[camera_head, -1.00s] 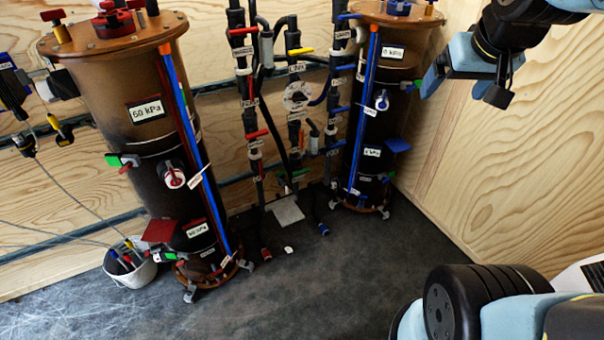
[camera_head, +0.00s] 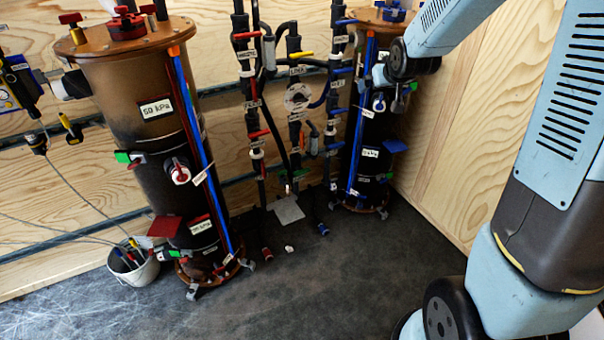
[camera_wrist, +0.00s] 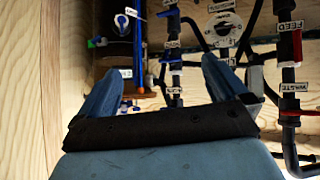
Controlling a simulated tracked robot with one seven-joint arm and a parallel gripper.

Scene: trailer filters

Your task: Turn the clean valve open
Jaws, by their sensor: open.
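The valve pipe with blue handles (camera_head: 338,98) stands between the two filter columns. It carries several small white labels, too small to read, so I cannot tell which handle is the clean valve. In the wrist view, blue handles (camera_wrist: 178,63) on this pipe appear beyond and between my fingers. My gripper (camera_head: 388,88) is in front of the upper right column in the head view. In the wrist view my gripper (camera_wrist: 163,72) is open and empty, its two blue fingers spread wide. No contact with a handle is visible.
The right filter column (camera_head: 366,140) and the left filter column (camera_head: 145,125) stand on the dark floor. A pipe with red handles (camera_head: 246,95) and a middle pipe with a yellow handle (camera_head: 301,54) are beside the blue one. A wooden wall (camera_head: 470,130) bounds the right.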

